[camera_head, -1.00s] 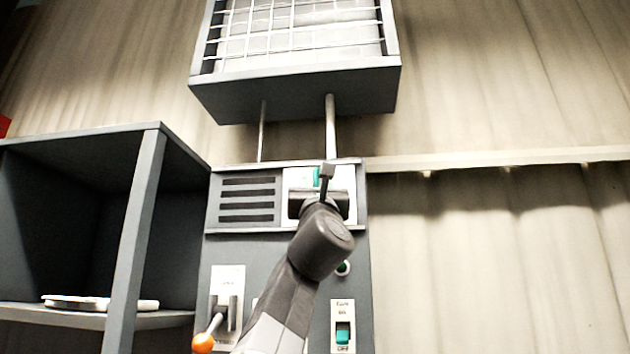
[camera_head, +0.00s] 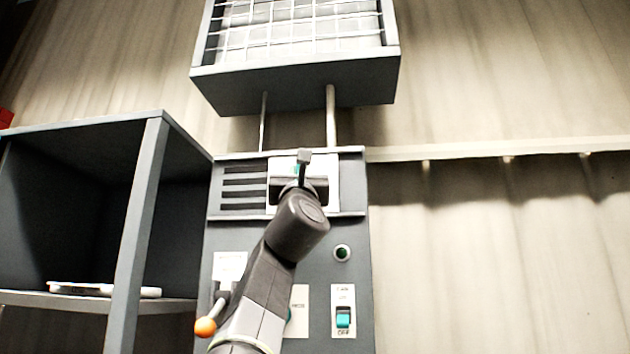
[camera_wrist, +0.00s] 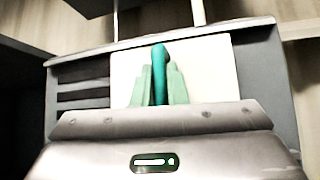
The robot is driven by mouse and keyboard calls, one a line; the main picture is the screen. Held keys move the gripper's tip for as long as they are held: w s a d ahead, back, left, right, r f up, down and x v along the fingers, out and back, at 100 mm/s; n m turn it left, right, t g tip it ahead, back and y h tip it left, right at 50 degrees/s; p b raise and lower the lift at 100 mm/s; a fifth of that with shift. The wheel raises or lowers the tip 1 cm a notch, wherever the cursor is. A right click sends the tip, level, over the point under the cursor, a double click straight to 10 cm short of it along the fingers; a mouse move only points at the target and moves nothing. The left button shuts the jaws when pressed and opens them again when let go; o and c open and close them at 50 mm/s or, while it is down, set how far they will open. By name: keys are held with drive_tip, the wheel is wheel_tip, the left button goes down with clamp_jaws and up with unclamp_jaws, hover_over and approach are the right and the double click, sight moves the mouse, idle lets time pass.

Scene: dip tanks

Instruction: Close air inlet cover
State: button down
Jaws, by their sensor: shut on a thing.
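The air inlet cover (camera_head: 328,172) is a white plate on the upper part of the grey cabinet. It stands over the right part of the inlet; the dark horizontal slots (camera_head: 244,190) to its left are uncovered. In the wrist view the cover (camera_wrist: 212,68) carries an upright teal handle (camera_wrist: 159,56). My gripper (camera_wrist: 160,80) is shut on this handle, with one pale green finger on each side. In the head view my wrist hides the fingers and part of the cover.
Below are a lever with an orange knob (camera_head: 205,327), a round green button (camera_head: 342,253) and a teal rocker switch (camera_head: 343,317). A grey open shelf (camera_head: 145,230) stands at left. A box with a grid (camera_head: 295,85) hangs above.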

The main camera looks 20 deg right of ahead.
drive_tip(key=w+a, duration=0.2)
drive_tip(key=a, duration=0.1)
drive_tip(key=w+a+b, duration=0.1)
drive_tip(key=w+a, duration=0.1)
drive_tip(key=a, duration=0.2)
drive_tip(key=w+a+b, duration=0.1)
drive_tip(key=w+a, duration=0.1)
drive_tip(key=a, duration=0.2)
drive_tip(key=shift+w, duration=0.35)
drive_tip(key=c, duration=1.7)
unclamp_jaws()
drive_tip(key=shift+o, duration=1.2)
drive_tip(key=shift+w+a, duration=0.15)
drive_tip(key=shift+a, duration=0.1)
drive_tip(key=shift+d, duration=0.1)
